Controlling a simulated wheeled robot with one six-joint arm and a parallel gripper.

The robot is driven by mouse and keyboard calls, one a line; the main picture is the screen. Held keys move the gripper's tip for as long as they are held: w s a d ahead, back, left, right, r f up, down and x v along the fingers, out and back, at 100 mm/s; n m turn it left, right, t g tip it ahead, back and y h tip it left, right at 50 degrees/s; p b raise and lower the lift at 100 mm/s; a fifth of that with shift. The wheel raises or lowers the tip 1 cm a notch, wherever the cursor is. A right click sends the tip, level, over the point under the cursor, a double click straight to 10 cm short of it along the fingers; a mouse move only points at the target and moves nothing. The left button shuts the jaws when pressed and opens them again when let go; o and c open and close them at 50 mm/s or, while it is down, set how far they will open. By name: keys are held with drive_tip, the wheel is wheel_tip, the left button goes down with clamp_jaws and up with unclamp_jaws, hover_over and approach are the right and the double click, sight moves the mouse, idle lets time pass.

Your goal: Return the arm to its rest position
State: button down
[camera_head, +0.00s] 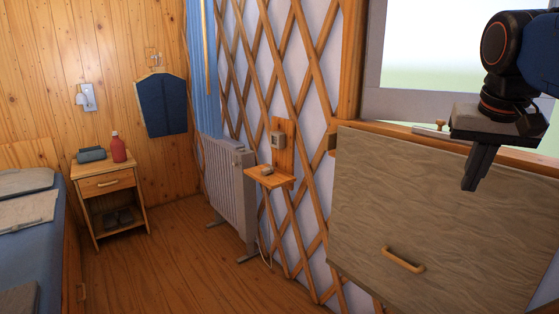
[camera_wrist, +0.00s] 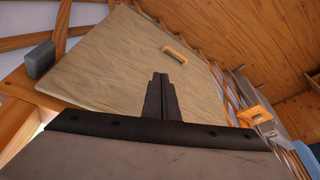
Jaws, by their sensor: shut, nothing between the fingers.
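My gripper (camera_head: 474,182) hangs from my arm at the upper right of the head view, in front of the window and over the upper part of a wooden panel (camera_head: 420,215). Its fingers are together with nothing between them. In the wrist view my gripper (camera_wrist: 160,80) shows as two dark fingers pressed side by side, with the wooden panel (camera_wrist: 120,65) behind them. The fingers appear apart from the panel, but the exact gap cannot be told.
The panel has a wooden handle (camera_head: 403,259). A window (camera_head: 450,50) is behind my arm. A small shelf (camera_head: 270,178) and a radiator (camera_head: 230,185) stand along the lattice wall (camera_head: 290,70). A nightstand (camera_head: 108,185) and bed (camera_head: 30,245) are at left. The floor (camera_head: 190,265) between is clear.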

drive_tip(key=s+a+f+n+y, duration=0.1)
drive_tip(key=s+a+f, duration=0.3)
drive_tip(key=f, duration=0.9)
drive_tip(key=s+a+f+n+t, duration=0.1)
drive_tip(key=s+a+f+n, duration=0.3)
drive_tip(key=f, duration=0.9)
drive_tip(key=shift+s+f+y, duration=0.35)
drive_tip(key=shift+s+y, duration=0.05)
drive_tip(key=shift+s, duration=0.8)
